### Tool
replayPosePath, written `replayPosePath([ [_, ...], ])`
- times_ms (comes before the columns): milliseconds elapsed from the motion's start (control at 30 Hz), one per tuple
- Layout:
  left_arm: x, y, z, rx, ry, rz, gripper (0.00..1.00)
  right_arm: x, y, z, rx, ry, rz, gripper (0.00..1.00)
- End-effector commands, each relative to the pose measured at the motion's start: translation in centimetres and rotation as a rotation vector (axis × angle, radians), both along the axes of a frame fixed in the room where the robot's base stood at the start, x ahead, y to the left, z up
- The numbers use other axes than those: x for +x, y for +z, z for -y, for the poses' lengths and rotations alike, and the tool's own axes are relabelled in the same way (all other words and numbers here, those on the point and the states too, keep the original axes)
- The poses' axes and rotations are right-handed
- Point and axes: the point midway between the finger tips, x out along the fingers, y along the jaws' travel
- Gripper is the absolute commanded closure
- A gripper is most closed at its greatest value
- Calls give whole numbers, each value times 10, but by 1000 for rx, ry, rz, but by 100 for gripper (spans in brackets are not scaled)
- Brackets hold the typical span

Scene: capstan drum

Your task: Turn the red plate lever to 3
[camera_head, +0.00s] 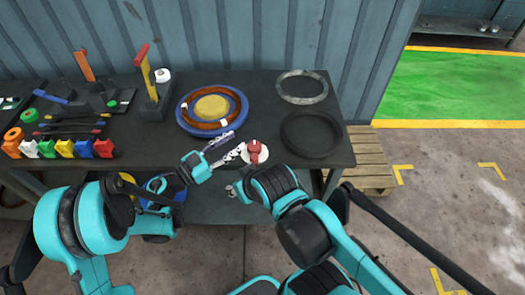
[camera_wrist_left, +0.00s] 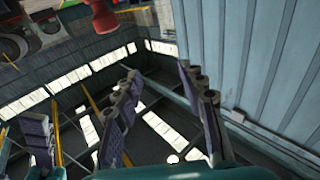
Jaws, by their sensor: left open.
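The red plate lever (camera_head: 254,148) sits on a round white plate (camera_head: 263,156) near the front edge of the dark table. Its number marks are too small to read. My left gripper (camera_head: 232,146) is open and empty, just left of the lever, with its fingers pointing towards it. In the left wrist view the two open fingers (camera_wrist_left: 160,88) have nothing between them, and a red part (camera_wrist_left: 101,15), seemingly the lever, shows at the top edge. My right gripper (camera_head: 233,190) is mostly hidden by its own arm, in front of the table edge.
Behind the lever lie a blue ring with a yellow centre (camera_head: 240,98), a grey ring (camera_head: 302,76) and a black ring (camera_head: 311,134). Upright levers (camera_head: 145,70) and several coloured pieces (camera_head: 65,149) stand at left. A pallet (camera_head: 365,155) lies right of the table.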

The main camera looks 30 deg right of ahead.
Motion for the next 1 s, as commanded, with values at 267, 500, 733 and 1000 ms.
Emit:
replayPosePath([
  [267,-43,-63,18,94,-182,-66,59,0,-4,0,0,0,0,59],
  [500,-47,-64,54,94,-185,-65,59,0,-13,0,0,0,0,59],
  [733,-48,-63,85,93,-182,-65,59,0,-19,0,0,0,0,59],
  [1000,-47,-61,92,93,-179,-65,59,0,-20,0,0,0,0,59],
])
